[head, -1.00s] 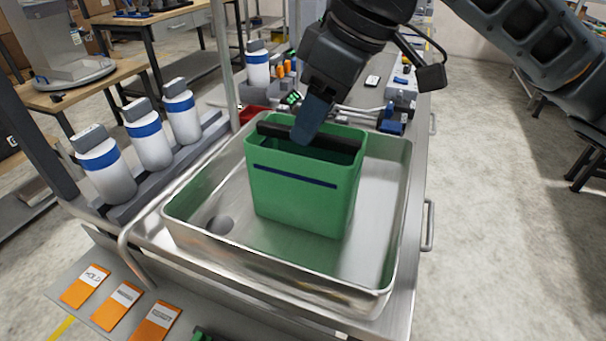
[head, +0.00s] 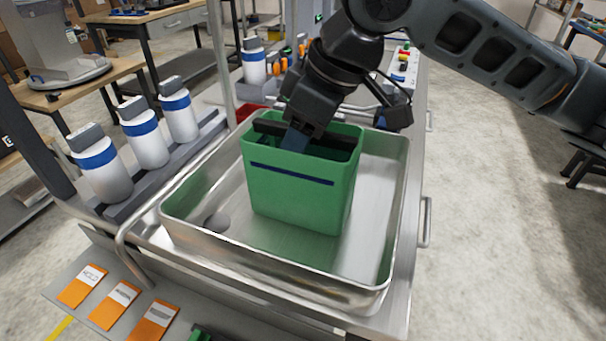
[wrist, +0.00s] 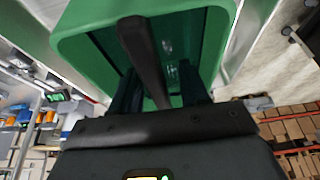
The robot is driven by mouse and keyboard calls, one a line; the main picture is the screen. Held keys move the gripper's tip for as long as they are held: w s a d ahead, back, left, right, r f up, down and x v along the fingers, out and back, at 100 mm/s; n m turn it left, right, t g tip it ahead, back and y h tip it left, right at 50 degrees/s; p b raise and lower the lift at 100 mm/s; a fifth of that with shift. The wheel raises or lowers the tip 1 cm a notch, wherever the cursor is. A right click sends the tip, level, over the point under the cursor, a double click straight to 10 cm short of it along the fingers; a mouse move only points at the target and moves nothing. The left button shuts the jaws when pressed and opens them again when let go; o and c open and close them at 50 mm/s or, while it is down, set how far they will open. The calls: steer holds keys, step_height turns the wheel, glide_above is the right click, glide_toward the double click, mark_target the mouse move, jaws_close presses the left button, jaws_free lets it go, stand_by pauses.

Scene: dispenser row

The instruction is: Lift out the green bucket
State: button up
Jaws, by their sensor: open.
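The green bucket (head: 300,195) stands upright in a shallow steel tray (head: 372,225). A black handle bar (head: 268,128) crosses its open top. My gripper (head: 294,140) has come down to the bucket's mouth from above, with a finger reaching below the rim. In the wrist view, the open gripper (wrist: 160,85) has one finger on each side of the black bar (wrist: 140,45), with gaps between. The bucket's green rim (wrist: 75,45) surrounds the fingers there. The fingertips are partly lost in the dark interior.
Several white bottles with blue bands (head: 145,140) stand in a rack left of the tray. Orange cards (head: 118,300) lie on the front ledge. A dark round drain (head: 216,222) shows on the tray floor. The tray is free to the bucket's right.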

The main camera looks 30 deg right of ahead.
steer(key=shift+f, duration=0.15)
steer(key=shift+c, duration=0.4)
jaws_close()
stand_by(1.1)
